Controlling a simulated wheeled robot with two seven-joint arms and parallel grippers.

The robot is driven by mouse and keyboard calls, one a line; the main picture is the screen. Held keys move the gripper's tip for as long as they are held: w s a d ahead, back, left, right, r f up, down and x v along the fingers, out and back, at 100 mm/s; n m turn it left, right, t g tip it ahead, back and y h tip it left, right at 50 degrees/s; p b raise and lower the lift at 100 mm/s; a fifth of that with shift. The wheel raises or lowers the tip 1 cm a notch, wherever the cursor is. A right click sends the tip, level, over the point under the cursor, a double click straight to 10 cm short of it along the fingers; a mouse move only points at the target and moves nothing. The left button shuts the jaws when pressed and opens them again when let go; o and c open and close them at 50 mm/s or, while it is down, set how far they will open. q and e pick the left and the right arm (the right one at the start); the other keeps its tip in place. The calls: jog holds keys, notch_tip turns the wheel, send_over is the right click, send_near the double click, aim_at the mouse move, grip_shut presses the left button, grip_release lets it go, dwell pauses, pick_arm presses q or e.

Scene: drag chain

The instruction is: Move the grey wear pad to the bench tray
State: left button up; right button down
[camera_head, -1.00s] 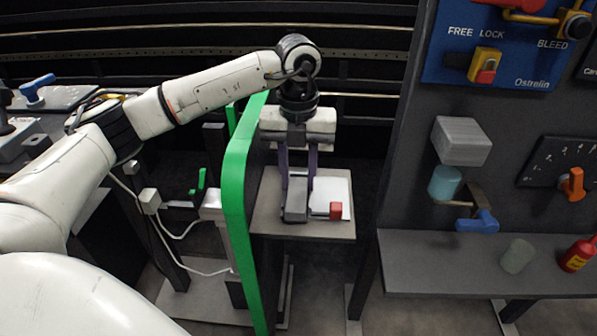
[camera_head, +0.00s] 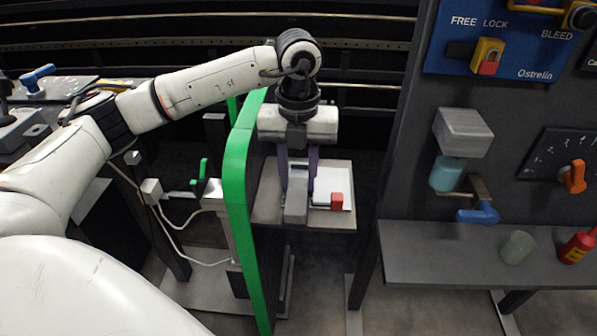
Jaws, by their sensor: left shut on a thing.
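My left gripper (camera_head: 299,182) points down over the small bench in the middle, its purple fingers shut on a grey block, the grey wear pad (camera_head: 296,207). The pad is near the bench's front edge, just left of a red block (camera_head: 337,201). I cannot tell whether the pad touches the bench top. A flat white panel (camera_head: 335,179) lies behind and right of the pad, partly hidden by the gripper; it may be the bench tray, but I cannot tell. My right gripper is not in view.
A green upright frame (camera_head: 236,190) stands close to the left of the bench (camera_head: 267,205). At right, a dark panel carries a grey box (camera_head: 462,132), a teal cylinder (camera_head: 447,173) and a blue handle (camera_head: 478,214). A shelf (camera_head: 420,260) below holds a red bottle (camera_head: 578,247).

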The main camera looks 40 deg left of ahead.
aim_at(293, 217)
pick_arm(q)
jog(key=shift+s+d, duration=0.4)
jog(key=shift+s, duration=0.3)
jog(key=shift+s+d, duration=0.45)
jog(key=shift+s, duration=0.25)
jog(key=shift+s+d, duration=0.4)
jog(key=shift+s, duration=0.3)
jog(key=shift+s+d, duration=0.1)
jog(key=shift+s+d, duration=0.4)
jog(key=shift+s, duration=0.3)
jog(key=shift+s+d, duration=0.45)
jog(key=shift+s, duration=0.25)
jog(key=shift+s+d, duration=0.4)
jog(key=shift+s, duration=0.3)
jog(key=shift+s+f, duration=0.1)
